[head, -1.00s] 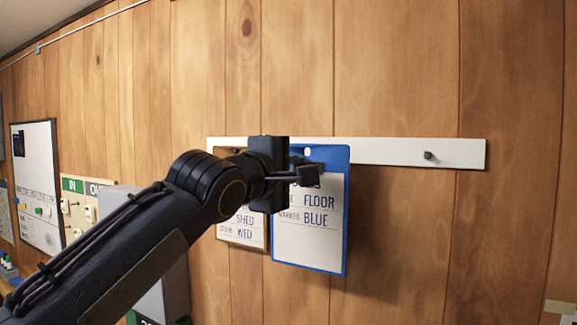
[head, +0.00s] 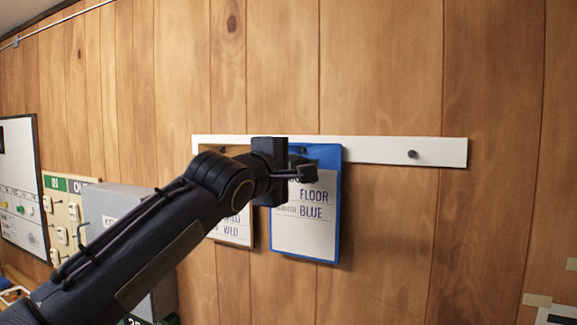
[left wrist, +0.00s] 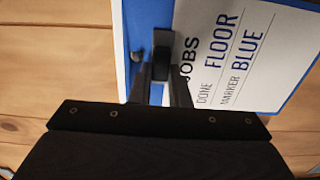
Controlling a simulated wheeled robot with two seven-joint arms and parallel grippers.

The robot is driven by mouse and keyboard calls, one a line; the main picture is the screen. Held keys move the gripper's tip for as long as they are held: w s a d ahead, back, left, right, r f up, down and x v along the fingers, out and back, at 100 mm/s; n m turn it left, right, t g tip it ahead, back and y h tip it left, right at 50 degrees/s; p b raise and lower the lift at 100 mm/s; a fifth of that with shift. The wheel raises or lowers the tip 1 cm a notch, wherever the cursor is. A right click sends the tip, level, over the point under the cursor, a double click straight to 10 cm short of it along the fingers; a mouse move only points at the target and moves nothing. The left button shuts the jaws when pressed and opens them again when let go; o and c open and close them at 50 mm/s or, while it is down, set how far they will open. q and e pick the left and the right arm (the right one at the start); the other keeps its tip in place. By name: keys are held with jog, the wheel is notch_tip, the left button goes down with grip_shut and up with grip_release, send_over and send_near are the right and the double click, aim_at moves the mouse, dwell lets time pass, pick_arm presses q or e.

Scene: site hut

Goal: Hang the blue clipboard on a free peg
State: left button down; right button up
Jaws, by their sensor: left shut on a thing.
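The blue clipboard (head: 331,215) hangs upright in front of the white peg rail, its sheet reading FLOOR and BLUE. My left gripper (head: 302,172) is shut on its upper part. In the left wrist view the clipboard (left wrist: 292,60) appears turned sideways, with the gripper fingers (left wrist: 162,75) at its top end. Whether a peg passes through its hole is hidden. The white rail (head: 375,150) carries a bare dark peg (head: 412,154) at the right. Another clipboard (head: 236,229) hangs to the left, partly behind my arm. My right gripper is not in view.
A grey box (head: 110,204) and an IN/OUT board (head: 62,215) are on the wall at left, with a whiteboard (head: 22,165) beyond. The plank wall right of the blue clipboard is clear below the rail.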

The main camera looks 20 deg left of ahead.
pick_arm(q)
jog(key=shift+f+b, duration=0.2)
jog(key=shift+b, duration=0.2)
dwell(0.6)
dwell(0.4)
jog(key=c, duration=1.3)
grip_release()
jog(key=shift+s, duration=0.1)
jog(key=shift+r, duration=0.1)
jog(key=shift+s, duration=0.1)
